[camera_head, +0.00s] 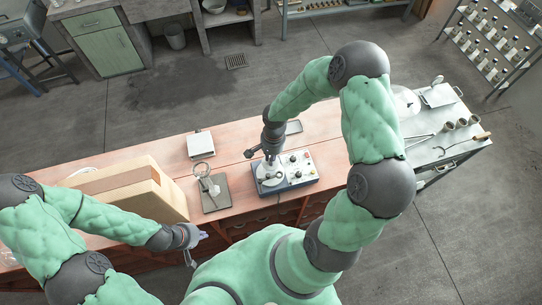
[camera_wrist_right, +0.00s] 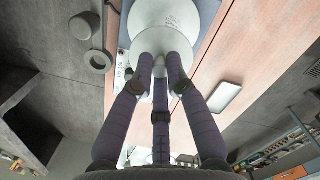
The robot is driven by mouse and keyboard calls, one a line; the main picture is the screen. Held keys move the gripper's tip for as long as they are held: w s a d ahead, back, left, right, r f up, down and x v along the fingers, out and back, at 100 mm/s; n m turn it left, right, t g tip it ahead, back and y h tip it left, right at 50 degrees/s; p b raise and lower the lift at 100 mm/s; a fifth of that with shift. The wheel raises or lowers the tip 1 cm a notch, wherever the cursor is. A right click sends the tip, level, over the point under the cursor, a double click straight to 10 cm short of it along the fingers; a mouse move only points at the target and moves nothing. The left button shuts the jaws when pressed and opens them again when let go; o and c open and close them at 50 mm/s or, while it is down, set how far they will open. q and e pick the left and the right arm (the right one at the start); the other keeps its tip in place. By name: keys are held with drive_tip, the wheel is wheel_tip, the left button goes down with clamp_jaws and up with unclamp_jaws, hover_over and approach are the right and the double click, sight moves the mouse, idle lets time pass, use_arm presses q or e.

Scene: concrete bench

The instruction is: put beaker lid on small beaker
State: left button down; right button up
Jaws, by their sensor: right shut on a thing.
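My right gripper (camera_head: 268,154) is above the left part of a blue-and-white device with knobs (camera_head: 298,167). In the right wrist view, my right gripper (camera_wrist_right: 160,72) is shut on the small knob of a pale round lid (camera_wrist_right: 150,50). Beyond the lid is a larger pale disc (camera_wrist_right: 165,15); the gap between them cannot be judged. A clear glass vessel with a round rim (camera_head: 202,169), perhaps the small beaker, is at a dark stand plate (camera_head: 216,201), left of the device. My left gripper (camera_head: 197,243) is open and empty near the bench's front edge.
A large tan case (camera_head: 135,185) stands on the reddish bench left of the stand. A white square plate (camera_head: 200,145) lies behind the stand, and a small flat tray (camera_head: 293,127) behind the device. A grey cart (camera_head: 440,150) with tools is at the right.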

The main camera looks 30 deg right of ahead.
drive_tip(key=shift+f+b, duration=0.3)
drive_tip(key=shift+b, duration=0.3)
idle(0.8)
drive_tip(key=shift+f+b, duration=0.15)
drive_tip(key=shift+b, duration=0.25)
clamp_jaws()
drive_tip(key=o, duration=1.3)
unclamp_jaws()
drive_tip(key=shift+c, duration=0.2)
drive_tip(key=shift+r+p, duration=1.95)
drive_tip(key=shift+r, duration=1.6)
drive_tip(key=shift+s+f, duration=0.1)
